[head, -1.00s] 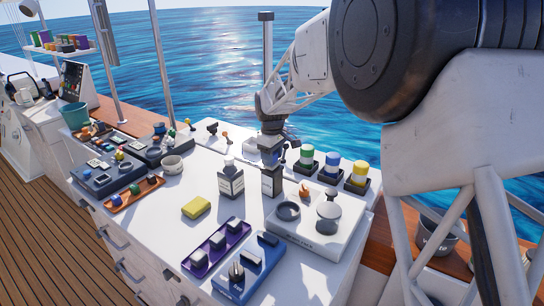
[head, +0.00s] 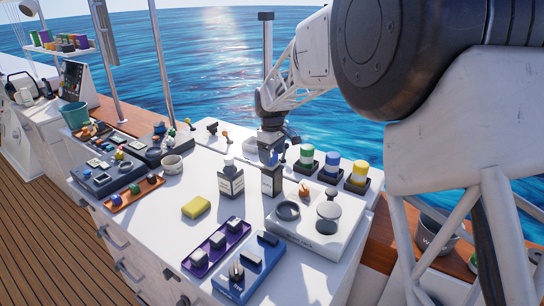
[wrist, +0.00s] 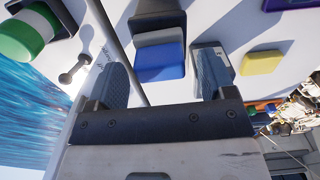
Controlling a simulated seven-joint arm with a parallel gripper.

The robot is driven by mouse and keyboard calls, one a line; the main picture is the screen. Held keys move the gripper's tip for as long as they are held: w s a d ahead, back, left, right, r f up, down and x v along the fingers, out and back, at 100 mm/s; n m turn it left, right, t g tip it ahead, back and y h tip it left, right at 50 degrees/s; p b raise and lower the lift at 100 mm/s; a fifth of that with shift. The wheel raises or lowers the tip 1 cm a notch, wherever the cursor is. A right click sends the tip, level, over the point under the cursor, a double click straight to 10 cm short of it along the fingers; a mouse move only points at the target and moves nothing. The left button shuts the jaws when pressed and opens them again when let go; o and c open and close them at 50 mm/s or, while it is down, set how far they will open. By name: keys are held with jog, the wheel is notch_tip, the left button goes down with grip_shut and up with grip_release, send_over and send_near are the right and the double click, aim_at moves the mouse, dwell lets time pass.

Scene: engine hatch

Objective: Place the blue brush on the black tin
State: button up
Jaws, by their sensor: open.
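The blue brush (wrist: 160,66) shows in the wrist view as a blue block with a grey layer under it. It appears to rest on the black tin (wrist: 157,16), whose dark side shows beyond it. In the head view the tin (head: 271,183) stands upright on the white counter, with a small part of the brush (head: 273,159) at its top. My gripper (wrist: 164,76) is open, its two fingers apart on either side of the brush with gaps. In the head view my gripper (head: 270,148) is just above the tin and partly hides the brush.
A black bottle (head: 230,182) with a white label stands close left of the tin. Green, blue and yellow canisters (head: 331,168) stand to the right. A yellow sponge (head: 196,207), purple tray (head: 216,250) and blue tray (head: 248,268) lie nearer. Counter between them is clear.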

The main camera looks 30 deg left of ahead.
aim_at(275, 155)
notch_tip(275, 155, up, 11)
dwell(0.5)
dwell(0.3)
jog(key=shift+d, duration=0.1)
dwell(0.5)
jog(key=d+r+m, duration=0.2)
jog(key=d+r, duration=0.1)
jog(key=d, duration=0.9)
jog(key=d+r+m, duration=0.3)
jog(key=d, duration=0.8)
jog(key=s+d+r+m+t, duration=0.15)
jog(key=s+d, duration=0.25)
jog(key=d, duration=0.5)
jog(key=s+d+m, duration=0.3)
jog(key=s+d, duration=0.1)
jog(key=d, duration=0.6)
jog(key=s+d+f+m, duration=0.4)
jog(key=s+d, duration=0.7)
jog(key=s, duration=0.1)
jog(key=s+d+f+m+t, duration=0.1)
jog(key=s+d+f+m, duration=0.3)
jog(key=s+d, duration=0.8)
jog(key=shift+s+f+m, duration=0.35)
jog(key=shift+s+f, duration=0.4)
jog(key=shift+f, duration=0.05)
